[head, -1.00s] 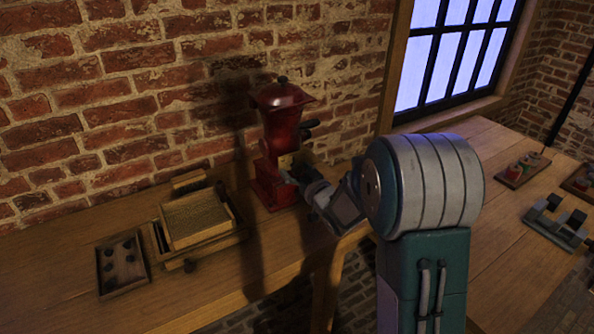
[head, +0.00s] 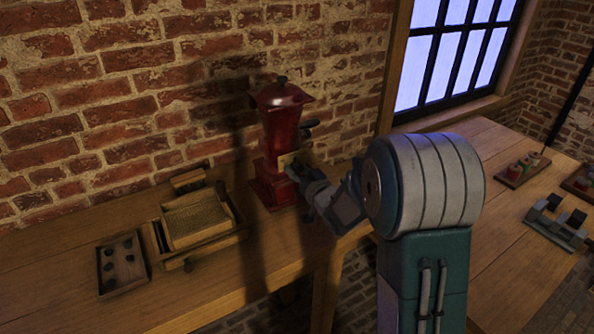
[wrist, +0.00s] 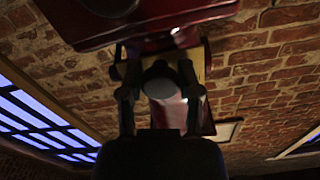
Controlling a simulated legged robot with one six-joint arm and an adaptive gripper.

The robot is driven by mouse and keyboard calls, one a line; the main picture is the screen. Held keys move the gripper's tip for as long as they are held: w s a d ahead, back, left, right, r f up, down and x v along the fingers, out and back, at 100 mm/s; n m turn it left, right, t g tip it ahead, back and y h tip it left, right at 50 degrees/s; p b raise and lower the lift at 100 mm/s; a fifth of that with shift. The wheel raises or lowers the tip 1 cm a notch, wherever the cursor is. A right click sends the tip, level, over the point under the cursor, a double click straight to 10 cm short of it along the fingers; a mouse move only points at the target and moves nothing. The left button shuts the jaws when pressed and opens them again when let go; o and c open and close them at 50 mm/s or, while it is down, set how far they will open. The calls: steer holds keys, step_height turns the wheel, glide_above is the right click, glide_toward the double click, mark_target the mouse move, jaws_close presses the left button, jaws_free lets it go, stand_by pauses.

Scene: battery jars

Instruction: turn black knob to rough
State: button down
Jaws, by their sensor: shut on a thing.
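A red grinder (head: 284,128) with a flared top stands on the wooden bench against the brick wall. A pale yellowish plate (head: 285,161) is on its front, low on the body. My gripper (head: 298,172) is at this plate from the right. In the wrist view, the two fingers of my gripper (wrist: 158,100) stand on either side of a dark rounded knob (wrist: 160,72) and are shut on it. The red body (wrist: 150,22) fills the top of that view. Any rough mark or pointer on the plate is too small or hidden to read.
A dark tray (head: 122,264) with several small round pieces and a wooden box (head: 198,222) sit on the bench (head: 60,250) to the left. A black handle (head: 309,124) juts from the grinder's right side. A second table (head: 500,150) is at right.

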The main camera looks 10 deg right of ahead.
steer(key=m, duration=0.5)
steer(key=shift+m, duration=2.4)
steer(key=shift+c, duration=1.4)
jaws_free()
steer(key=v, duration=1.1)
steer(key=shift+s, duration=0.35)
steer(key=shift+d, duration=0.15)
